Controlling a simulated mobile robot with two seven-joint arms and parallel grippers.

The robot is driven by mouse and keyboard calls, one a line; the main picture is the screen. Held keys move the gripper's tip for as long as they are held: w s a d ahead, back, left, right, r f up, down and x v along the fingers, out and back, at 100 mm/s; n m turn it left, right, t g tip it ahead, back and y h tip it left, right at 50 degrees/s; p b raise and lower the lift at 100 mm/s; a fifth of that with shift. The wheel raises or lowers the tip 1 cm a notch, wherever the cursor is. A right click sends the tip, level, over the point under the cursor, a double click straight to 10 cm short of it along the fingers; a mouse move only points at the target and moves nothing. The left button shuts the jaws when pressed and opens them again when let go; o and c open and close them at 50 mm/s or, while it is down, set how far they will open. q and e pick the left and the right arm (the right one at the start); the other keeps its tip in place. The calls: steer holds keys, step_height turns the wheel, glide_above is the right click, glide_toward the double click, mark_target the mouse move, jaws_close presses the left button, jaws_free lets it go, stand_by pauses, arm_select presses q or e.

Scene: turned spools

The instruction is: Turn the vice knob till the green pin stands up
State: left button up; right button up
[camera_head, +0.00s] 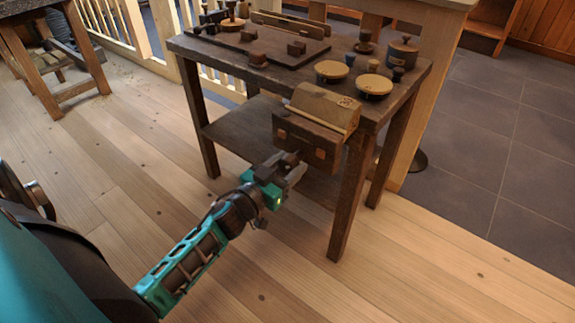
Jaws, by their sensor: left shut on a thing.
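The wooden vice (305,138) is fixed to the near edge of the dark wooden table (255,72), with a pale rounded block (322,104) at its top. My left gripper (291,165) reaches up from the lower left to the vice's front face. Its fingers are shut on the vice knob, which they mostly hide. I cannot make out a green pin, so how it stands cannot be told. My right gripper is not in view.
On the table are a dark board with small wooden blocks (258,60), two round pale-topped tins (374,86) and a lidded pot (403,50). Table legs (352,200) and a lower shelf (240,130) stand close to my left arm. The floor in front is clear.

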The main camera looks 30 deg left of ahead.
arm_select(q)
steer(key=shift+m, duration=0.3)
steer(key=m+p, duration=0.1)
steer(key=m, duration=0.3)
steer(key=shift+f, duration=0.1)
steer(key=m, duration=0.3)
steer(key=shift+a+m, duration=0.15)
steer(key=shift+m, duration=0.15)
steer(key=m, duration=0.3)
steer(key=shift+f+m, duration=0.1)
steer(key=shift+m, duration=0.3)
steer(key=m, duration=0.3)
steer(key=shift+a+m, duration=0.1)
steer(key=shift+m, duration=0.2)
steer(key=shift+c, duration=0.2)
steer(key=m+b, duration=0.1)
steer(key=m, duration=0.2)
steer(key=shift+a+m, duration=0.1)
steer(key=shift+m, duration=0.2)
steer(key=m+b, duration=0.1)
steer(key=m, duration=0.2)
steer(key=shift+m, duration=0.7)
steer(key=shift+r, duration=0.2)
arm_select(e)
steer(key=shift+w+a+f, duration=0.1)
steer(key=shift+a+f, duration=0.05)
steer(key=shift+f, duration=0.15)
